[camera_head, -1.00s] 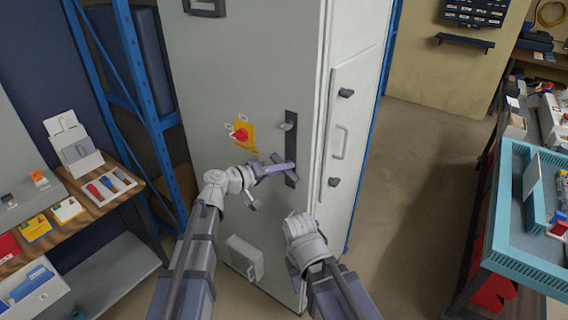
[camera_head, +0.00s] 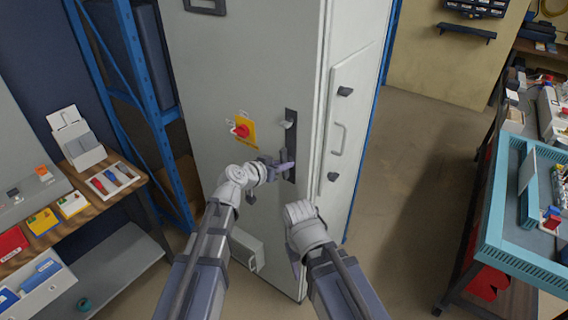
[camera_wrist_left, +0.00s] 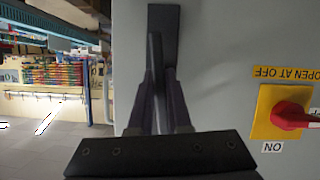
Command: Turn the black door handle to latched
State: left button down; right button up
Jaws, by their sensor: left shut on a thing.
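The black door handle (camera_wrist_left: 155,58) is a narrow bar in front of a dark vertical plate (camera_head: 291,128) on the grey cabinet door. In the left wrist view it stands about upright between the two fingers of my left gripper (camera_wrist_left: 158,105), which is shut on it. In the head view my left gripper (camera_head: 283,165) is at the lower part of the plate and hides much of the handle. My right gripper (camera_head: 295,262) hangs low in front of the cabinet, apart from the handle; its fingers are too hidden to judge.
A red rotary switch (camera_head: 241,131) on a yellow plate is left of the handle. The cabinet side (camera_head: 340,130) has a pale pull and black knobs. A shelf with boxes (camera_head: 90,190) stands left, a teal-edged workbench (camera_head: 500,240) right. Floor between is clear.

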pick_arm(q)
jog(key=shift+m+y, duration=0.3)
jog(key=shift+m, duration=0.1)
dwell(0.4)
jog(key=c, duration=0.9)
grip_release()
jog(key=shift+o, duration=0.2)
jog(key=p+v, duration=0.3)
jog(key=v, duration=0.4)
jog(key=shift+s+a, duration=0.15)
jog(key=shift+s, duration=0.25)
